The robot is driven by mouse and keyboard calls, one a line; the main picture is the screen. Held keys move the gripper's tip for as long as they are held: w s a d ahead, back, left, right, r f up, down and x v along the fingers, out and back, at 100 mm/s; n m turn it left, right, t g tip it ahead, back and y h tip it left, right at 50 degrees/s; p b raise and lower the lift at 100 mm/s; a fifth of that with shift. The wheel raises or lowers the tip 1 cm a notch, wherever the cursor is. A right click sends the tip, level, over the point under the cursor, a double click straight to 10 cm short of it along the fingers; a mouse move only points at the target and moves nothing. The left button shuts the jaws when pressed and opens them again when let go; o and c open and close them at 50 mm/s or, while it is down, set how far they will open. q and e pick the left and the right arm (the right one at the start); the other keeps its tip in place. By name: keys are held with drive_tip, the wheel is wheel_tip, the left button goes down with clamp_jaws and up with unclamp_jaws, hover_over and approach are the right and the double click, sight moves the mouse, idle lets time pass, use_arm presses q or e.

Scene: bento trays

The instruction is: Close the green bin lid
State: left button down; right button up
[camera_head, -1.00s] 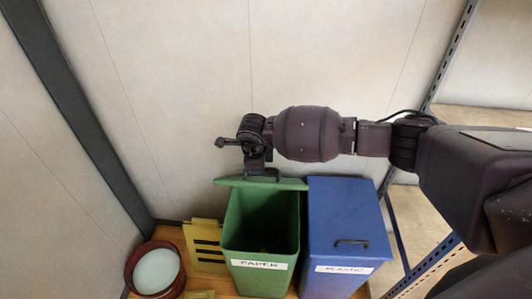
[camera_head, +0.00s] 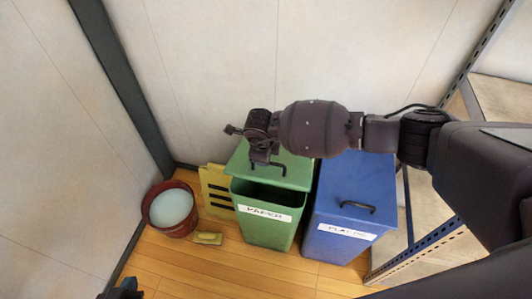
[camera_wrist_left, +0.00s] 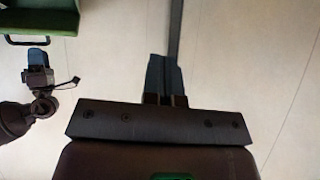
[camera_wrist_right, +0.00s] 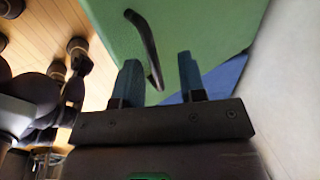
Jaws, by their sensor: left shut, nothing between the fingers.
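The green bin (camera_head: 264,229), labelled PAPER, stands on the wooden floor. Its green lid (camera_head: 297,173) is tilted over the back of the opening; a dark gap shows at the front. The lid has a dark handle (camera_head: 283,167). My right gripper (camera_wrist_right: 160,82) is open at the lid in the right wrist view, the handle showing near and between its fingers; contact is unclear. Its wrist hides part of the lid in the head view. My left gripper (camera_head: 125,289) is at the bottom left, far from the bin; the left wrist view (camera_wrist_left: 165,78) shows it shut and empty.
A closed blue bin (camera_head: 344,190) stands just right of the green one. A reddish bucket (camera_head: 160,225), a yellow slotted panel (camera_head: 216,192) and a yellow-topped item (camera_head: 208,238) are at left. A metal shelf (camera_head: 440,242) is at right. The front floor is clear.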

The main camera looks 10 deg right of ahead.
use_arm(q)
drive_tip(key=shift+s, duration=0.2)
use_arm(e)
drive_tip(key=shift+r, duration=0.2)
use_arm(q)
drive_tip(key=shift+s+a+r+p, duration=0.1)
drive_tip(key=shift+s+r+p, duration=0.2)
drive_tip(key=shift+r+p, duration=0.7)
use_arm(e)
drive_tip(key=v, duration=1)
drive_tip(key=shift+s+r, duration=0.15)
drive_tip(key=shift+r, duration=0.15)
use_arm(q)
drive_tip(key=shift+f, duration=0.3)
